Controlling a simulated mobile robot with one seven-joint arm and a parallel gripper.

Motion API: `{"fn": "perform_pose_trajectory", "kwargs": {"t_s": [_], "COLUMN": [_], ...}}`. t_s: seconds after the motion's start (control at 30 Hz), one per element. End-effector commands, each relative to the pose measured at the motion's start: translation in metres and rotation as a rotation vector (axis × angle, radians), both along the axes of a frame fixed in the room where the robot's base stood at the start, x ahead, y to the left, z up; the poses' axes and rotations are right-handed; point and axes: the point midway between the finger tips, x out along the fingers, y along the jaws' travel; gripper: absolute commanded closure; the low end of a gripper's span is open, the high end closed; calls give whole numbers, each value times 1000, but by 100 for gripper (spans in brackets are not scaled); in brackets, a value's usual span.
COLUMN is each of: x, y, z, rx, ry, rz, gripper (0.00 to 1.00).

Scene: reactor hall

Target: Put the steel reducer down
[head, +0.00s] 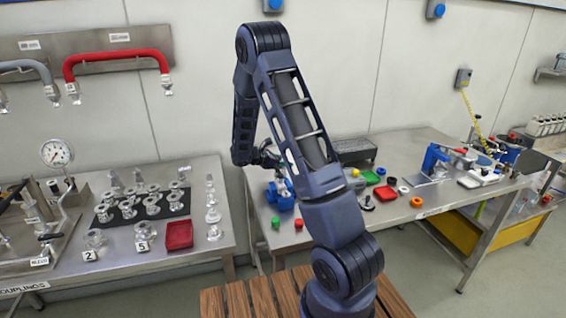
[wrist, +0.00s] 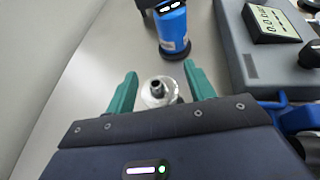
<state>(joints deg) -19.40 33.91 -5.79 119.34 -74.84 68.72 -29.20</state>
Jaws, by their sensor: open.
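The steel reducer (wrist: 158,91) is a small shiny flanged piece with a round bore, seen from above in the wrist view. It appears to stand upright on the steel bench top. My gripper (wrist: 160,70) is open, with one teal finger on each side of the reducer and a visible gap to the fingers. The reducer's lower part is hidden by the gripper body. In the head view my gripper (head: 269,156) is small and partly hidden behind my arm, over the left end of the right bench (head: 432,196); I cannot make out the reducer there.
In the wrist view a blue cylinder (wrist: 173,30) stands just beyond the fingers, and a grey box with a digital display (wrist: 268,22) is at right. Left, another bench (head: 205,255) holds several steel fittings and a red tray (head: 179,234). Bare bench lies left of the reducer.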

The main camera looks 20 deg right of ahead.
Motion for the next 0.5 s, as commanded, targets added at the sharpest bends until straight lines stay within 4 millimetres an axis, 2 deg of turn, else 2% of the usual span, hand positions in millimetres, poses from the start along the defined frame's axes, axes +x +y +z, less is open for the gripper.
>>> {"fn": "perform_pose_trajectory", "kwargs": {"t_s": [0.17,0.5], "x": [-1,-13], "y": [11,69], "z": [7,31], "rx": [0,1], "ry": [-2,-2], "rz": [2,2], "gripper": [46,46]}}
